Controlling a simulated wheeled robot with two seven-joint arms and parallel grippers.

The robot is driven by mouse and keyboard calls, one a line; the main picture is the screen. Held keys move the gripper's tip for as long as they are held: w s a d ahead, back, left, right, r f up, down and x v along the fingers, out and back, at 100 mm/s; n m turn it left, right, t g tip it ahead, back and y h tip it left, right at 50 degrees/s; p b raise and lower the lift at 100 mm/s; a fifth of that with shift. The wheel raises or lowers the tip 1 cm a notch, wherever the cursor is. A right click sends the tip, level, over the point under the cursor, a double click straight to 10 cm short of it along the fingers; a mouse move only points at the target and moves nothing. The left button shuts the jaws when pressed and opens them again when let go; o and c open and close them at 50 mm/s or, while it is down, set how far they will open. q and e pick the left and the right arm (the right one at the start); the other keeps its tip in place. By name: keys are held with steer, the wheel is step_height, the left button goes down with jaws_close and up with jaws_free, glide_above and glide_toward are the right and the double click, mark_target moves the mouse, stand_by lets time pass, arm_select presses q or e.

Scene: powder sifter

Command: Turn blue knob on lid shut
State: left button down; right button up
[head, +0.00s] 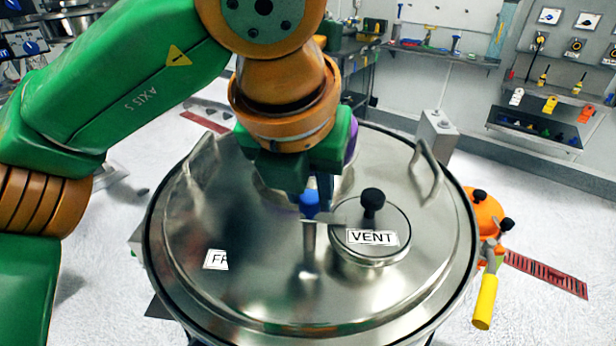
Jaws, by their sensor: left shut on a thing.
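The steel lid (265,285) of the round vessel fills the lower middle of the head view. The blue knob (310,203) shows near the lid's middle, partly hidden under my left gripper (313,196). My left gripper points down from above and is shut on the blue knob. My right gripper is not in view.
A vent cap (385,252) with a black knob (372,200) and a VENT label stands close right of my gripper. Lid handles rise at left and right (428,172). A yellow-handled lever (485,300) and orange part hang at the vessel's right side.

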arm_select(q)
steer(key=shift+n, duration=0.3)
stand_by(0.4)
steer(key=c, duration=0.6)
jaws_free()
steer(key=v, duration=0.7)
steer(key=shift+p, duration=0.35)
steer(key=shift+d, duration=0.1)
